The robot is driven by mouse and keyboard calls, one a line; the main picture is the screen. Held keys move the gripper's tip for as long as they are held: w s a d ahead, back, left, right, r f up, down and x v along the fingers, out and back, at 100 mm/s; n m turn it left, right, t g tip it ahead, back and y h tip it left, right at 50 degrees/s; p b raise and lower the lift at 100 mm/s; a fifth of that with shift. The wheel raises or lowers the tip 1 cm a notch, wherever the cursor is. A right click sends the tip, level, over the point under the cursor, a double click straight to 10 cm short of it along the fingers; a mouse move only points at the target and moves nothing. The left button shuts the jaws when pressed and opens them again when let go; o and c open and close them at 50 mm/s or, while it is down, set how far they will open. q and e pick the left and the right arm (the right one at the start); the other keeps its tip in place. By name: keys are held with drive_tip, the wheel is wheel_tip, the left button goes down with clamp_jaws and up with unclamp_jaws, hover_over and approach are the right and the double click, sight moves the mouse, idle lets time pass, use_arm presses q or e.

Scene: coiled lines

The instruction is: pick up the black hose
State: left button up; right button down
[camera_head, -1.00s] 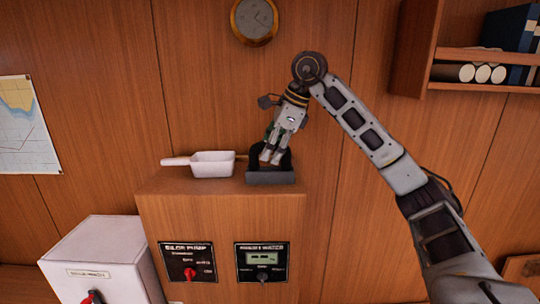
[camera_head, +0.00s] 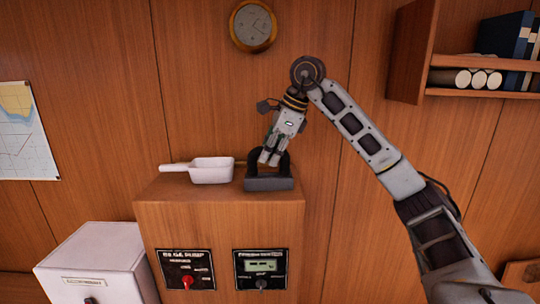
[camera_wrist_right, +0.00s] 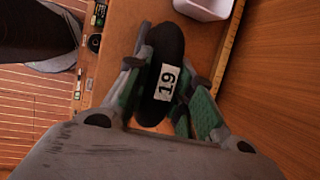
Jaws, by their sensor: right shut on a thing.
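The black hose (camera_head: 284,164) shows as a dark, arched shape at a dark grey block (camera_head: 268,184) on top of the wooden cabinet. In the right wrist view the hose (camera_wrist_right: 166,48) is a black rounded body with a white "19" label. My right gripper (camera_head: 268,161) reaches down from above and is shut on the hose, with a finger on either side of it in the wrist view. The fingers hide part of it. I cannot tell any gap between the hose and the cabinet top. My left gripper is not in view.
A white scoop (camera_head: 211,170) lies left of the hose on the wooden cabinet (camera_head: 220,222), which carries two black control panels. A white box (camera_head: 96,262) stands lower left. The wood wall is close behind. A shelf (camera_head: 480,92) is at upper right.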

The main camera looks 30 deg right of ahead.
drive_tip(key=shift+r+p, duration=0.3)
drive_tip(key=shift+r, duration=3.3)
drive_tip(key=shift+r+p, duration=0.3)
drive_tip(key=shift+r, duration=0.9)
drive_tip(key=shift+p, duration=0.3)
